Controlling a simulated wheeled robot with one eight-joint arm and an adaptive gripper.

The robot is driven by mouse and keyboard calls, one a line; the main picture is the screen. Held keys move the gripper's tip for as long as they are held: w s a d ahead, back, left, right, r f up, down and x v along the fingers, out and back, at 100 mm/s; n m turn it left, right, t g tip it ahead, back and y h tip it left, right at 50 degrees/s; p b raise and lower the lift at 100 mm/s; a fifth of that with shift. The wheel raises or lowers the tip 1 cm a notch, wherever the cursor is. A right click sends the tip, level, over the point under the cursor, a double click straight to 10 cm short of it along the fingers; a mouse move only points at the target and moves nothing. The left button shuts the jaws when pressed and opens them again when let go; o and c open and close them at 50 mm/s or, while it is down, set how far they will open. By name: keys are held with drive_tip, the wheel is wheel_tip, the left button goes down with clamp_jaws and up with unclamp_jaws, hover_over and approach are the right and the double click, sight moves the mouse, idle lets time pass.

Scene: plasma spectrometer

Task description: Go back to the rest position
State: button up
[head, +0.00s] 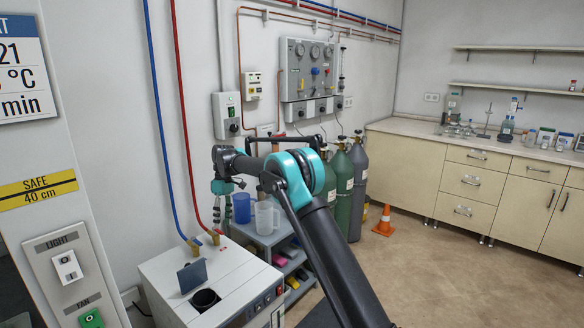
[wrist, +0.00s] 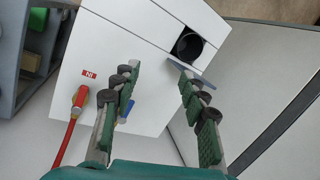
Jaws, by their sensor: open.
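My gripper (wrist: 157,120) is open and empty in the wrist view, its two green-padded fingers spread apart. Below it is a white machine (wrist: 140,50) with a dark round opening (wrist: 187,47) in its top. In the head view my gripper (head: 222,200) points down above the back of the same white machine (head: 228,270), in front of the wall. The machine's opening (head: 205,299) is uncovered, with a blue-grey flap (head: 192,276) standing beside it. My arm reaches up from the lower right and bends over to the gripper.
A cart (head: 270,238) with a blue jug (head: 242,208) and a clear jug (head: 264,217) stands behind the machine. Gas cylinders (head: 358,190) line the wall. An orange cone (head: 385,221) stands on the floor. Red (head: 180,110) and blue (head: 157,110) pipes run down to the machine. Floor at right is clear.

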drive_tip(key=s+d+r+m+t, duration=0.1)
drive_tip(key=s+d+m, duration=0.15)
drive_tip(key=d, duration=0.75)
drive_tip(key=s+d+r+m+t+y, duration=0.15)
drive_tip(key=s+d, duration=0.25)
drive_tip(key=d, duration=0.5)
drive_tip(key=s+d+r+m+t+h, duration=0.1)
drive_tip(key=s+d+r+m+t, duration=0.2)
drive_tip(key=d, duration=0.7)
drive_tip(key=s+d+f+m, duration=0.2)
drive_tip(key=s+d, duration=0.3)
drive_tip(key=s, duration=0.3)
drive_tip(key=s+d+f+m+t, duration=0.1)
drive_tip(key=s+d+f+m, duration=0.1)
drive_tip(key=s+d+f, duration=0.3)
drive_tip(key=s+d+f+m+t, duration=0.1)
drive_tip(key=s+d+f, duration=0.3)
drive_tip(key=s, duration=0.9)
drive_tip(key=d+m, duration=0.1)
drive_tip(key=d, duration=0.2)
drive_tip(key=shift+f+m, duration=0.2)
drive_tip(key=shift+m, duration=0.1)
